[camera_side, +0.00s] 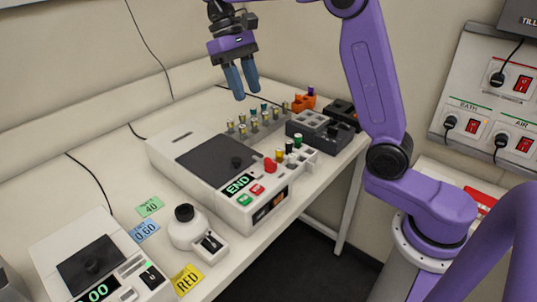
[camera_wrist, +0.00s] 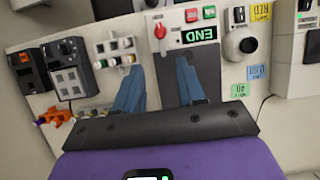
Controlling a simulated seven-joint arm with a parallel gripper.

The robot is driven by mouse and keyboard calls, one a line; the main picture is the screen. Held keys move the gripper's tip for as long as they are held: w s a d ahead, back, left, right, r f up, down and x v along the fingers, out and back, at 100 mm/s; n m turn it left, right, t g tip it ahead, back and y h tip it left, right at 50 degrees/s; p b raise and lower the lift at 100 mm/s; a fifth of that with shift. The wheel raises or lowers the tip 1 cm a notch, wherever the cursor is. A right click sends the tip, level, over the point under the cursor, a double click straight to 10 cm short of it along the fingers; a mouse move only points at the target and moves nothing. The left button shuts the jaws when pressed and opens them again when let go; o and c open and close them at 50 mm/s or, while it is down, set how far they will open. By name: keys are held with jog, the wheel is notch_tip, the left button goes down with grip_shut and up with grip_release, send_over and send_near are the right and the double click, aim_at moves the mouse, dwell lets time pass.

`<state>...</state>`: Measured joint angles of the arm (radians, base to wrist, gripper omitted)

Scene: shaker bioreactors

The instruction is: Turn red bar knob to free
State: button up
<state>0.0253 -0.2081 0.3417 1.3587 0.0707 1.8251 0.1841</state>
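The red bar knob (camera_side: 270,165) sits on the top front right corner of the white shaker unit (camera_side: 165,150), beside the green END display (camera_side: 238,185). In the wrist view the knob (camera_wrist: 160,31) shows beyond my fingertips, near the upside-down END display (camera_wrist: 200,35). Its exact turn angle is too small to read. My gripper (camera_side: 247,94) hangs high above the back of the bench, well apart from the knob. Its two blue fingers (camera_wrist: 160,64) are spread, with nothing between them.
Several capped vials (camera_side: 265,118) stand behind the shaker's dark platform. A white rack (camera_side: 300,158) with vials adjoins its right side. Dark grey blocks (camera_side: 315,125) and an orange holder (camera_side: 304,100) stand farther right. A white round-topped device (camera_side: 186,230) stands front left. The air above the shaker is clear.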

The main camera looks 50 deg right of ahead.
aim_at(270, 160)
jog(key=x, duration=1.7)
jog(key=shift+s+f, duration=0.1)
jog(key=shift+f, duration=0.05)
grip_shut()
